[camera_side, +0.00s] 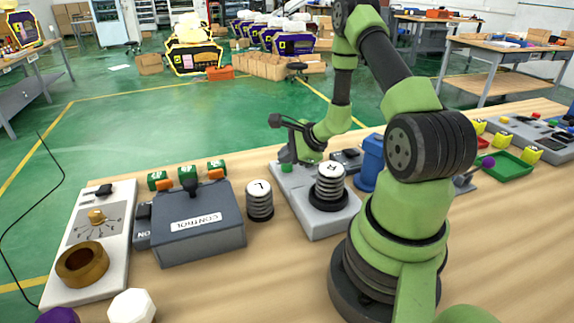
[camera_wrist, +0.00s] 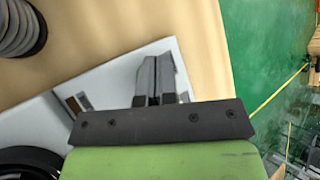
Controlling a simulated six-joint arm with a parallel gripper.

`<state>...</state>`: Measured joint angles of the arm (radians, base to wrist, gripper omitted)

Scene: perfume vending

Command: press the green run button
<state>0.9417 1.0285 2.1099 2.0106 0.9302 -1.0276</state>
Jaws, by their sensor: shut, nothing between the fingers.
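A small green button (camera_side: 286,168) shows at the far end of a pale grey-white plate (camera_side: 318,222) in the side view. My gripper (camera_side: 290,155) is at that end of the plate, pointing down, with its tips at or just above the green button; I cannot tell whether they touch. In the wrist view my gripper (camera_wrist: 157,75) is shut, with its two dark fingers together and nothing between them. The plate (camera_wrist: 115,75) lies below the fingers there. The green button is not visible in the wrist view.
A ribbed cylinder marked R (camera_side: 328,187) stands on the plate's near half, close to my arm. A similar cylinder marked L (camera_side: 259,200) stands to its left, beside a grey CONTROL box (camera_side: 198,225). A blue object (camera_side: 369,163) stands to the plate's right.

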